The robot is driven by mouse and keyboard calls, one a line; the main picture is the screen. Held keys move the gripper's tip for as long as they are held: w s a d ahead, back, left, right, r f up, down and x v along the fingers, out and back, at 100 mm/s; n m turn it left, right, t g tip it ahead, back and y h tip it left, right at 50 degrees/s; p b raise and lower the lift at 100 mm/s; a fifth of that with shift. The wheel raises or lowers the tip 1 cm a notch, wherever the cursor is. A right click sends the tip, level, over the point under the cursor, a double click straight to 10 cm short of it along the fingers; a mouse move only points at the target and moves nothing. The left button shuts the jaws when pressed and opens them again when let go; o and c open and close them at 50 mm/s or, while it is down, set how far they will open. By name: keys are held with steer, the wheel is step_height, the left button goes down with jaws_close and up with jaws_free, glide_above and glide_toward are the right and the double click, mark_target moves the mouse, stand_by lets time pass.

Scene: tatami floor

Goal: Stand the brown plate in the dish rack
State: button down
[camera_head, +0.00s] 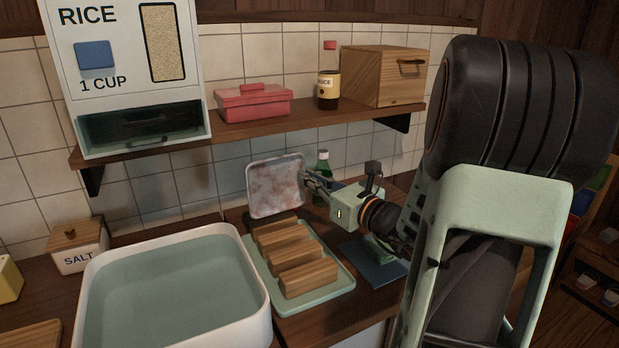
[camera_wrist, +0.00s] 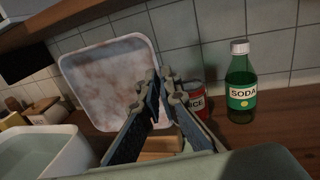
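The square plate (camera_head: 275,187) has a pale rim and a mottled brown-and-white face. It is upright, a little tilted, at the far end of the dish rack, and also shows in the wrist view (camera_wrist: 108,80). The dish rack (camera_head: 340,288) is a green tray with several parallel wooden bars. My gripper (camera_head: 306,179) is at the plate's right edge, and its fingers (camera_wrist: 163,78) look closed on that edge. I cannot tell whether the plate's lower edge touches the rack, as the farthest bar lies in front of it.
A white basin of water (camera_head: 257,325) stands left of the rack. A green soda bottle (camera_wrist: 241,90) and a red can (camera_wrist: 194,97) stand right of the plate. A shelf (camera_head: 240,129) with a red box (camera_head: 253,105) runs above. A blue mat (camera_head: 378,270) lies right of the rack.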

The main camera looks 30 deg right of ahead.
mark_target(305, 204)
steer(key=shift+f+b, duration=2)
steer(key=shift+f, duration=0.65)
steer(key=shift+f, duration=0.15)
steer(key=shift+f+b, duration=0.3)
steer(key=shift+f, duration=0.15)
steer(key=shift+f+b, duration=0.3)
steer(key=shift+b, duration=0.05)
steer(key=shift+f, duration=0.3)
steer(key=shift+f+b, duration=0.15)
steer(key=shift+b, duration=0.2)
steer(key=shift+f+b, duration=0.45)
steer(key=shift+f, duration=0.1)
steer(key=c, duration=2.1)
jaws_free()
